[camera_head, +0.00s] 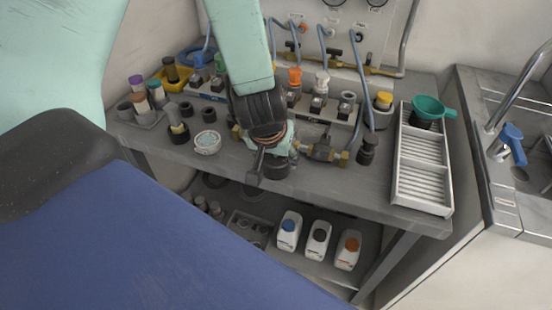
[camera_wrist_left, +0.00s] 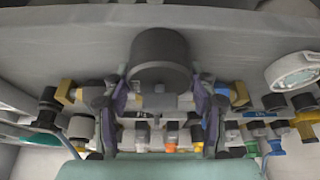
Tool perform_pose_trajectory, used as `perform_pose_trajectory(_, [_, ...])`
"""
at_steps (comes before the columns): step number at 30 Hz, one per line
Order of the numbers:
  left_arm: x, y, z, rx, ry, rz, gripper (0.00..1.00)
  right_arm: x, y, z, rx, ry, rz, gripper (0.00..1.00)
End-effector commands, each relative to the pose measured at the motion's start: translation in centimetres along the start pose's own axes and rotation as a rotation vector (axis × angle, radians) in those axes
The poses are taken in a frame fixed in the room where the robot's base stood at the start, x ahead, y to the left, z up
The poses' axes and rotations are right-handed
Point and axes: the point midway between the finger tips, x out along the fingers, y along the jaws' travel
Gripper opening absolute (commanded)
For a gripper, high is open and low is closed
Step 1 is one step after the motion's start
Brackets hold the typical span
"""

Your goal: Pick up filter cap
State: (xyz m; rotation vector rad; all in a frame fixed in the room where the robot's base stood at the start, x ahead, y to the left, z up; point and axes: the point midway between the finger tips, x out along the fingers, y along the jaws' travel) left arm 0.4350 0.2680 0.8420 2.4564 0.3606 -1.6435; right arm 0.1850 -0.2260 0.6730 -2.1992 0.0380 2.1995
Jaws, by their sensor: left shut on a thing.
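The filter cap, a dark grey round cylinder (camera_head: 277,168), is at the front of the bench, below my left gripper (camera_head: 272,158). In the left wrist view the cap (camera_wrist_left: 160,58) shows large between the two fingers of my left gripper (camera_wrist_left: 162,88), which is shut on it. The fingers lie on either side of the cap. I cannot tell whether its underside touches the bench. My left wrist hides part of the valve and pipe assembly behind. My right gripper is not in view.
The grey bench (camera_head: 365,185) holds a pale round dish (camera_head: 207,142), a fitting (camera_head: 323,150) and a dark plug (camera_head: 368,148). A ribbed white tray (camera_head: 423,172) with a green funnel (camera_head: 433,107) stands at right. Bottles (camera_head: 318,238) stand on the lower shelf.

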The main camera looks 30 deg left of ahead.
Motion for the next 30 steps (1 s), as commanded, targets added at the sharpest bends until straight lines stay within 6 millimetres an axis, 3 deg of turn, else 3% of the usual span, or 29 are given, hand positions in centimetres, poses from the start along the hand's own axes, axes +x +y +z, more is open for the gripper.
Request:
perform_pose_trajectory(6, [0.0, 0.0, 0.0, 0.0, 0.0, 0.0, 0.25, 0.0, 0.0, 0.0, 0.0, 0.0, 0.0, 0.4])
perform_pose_trajectory(16, [-0.6, 0.0, -0.3, 0.0, 0.001, 0.0, 0.25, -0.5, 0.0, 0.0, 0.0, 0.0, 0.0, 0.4])
perform_pose_trajectory(30, [-7.0, 0.0, -2.9, -0.002, 0.001, 0.001, 0.25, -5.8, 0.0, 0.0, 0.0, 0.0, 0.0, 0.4])
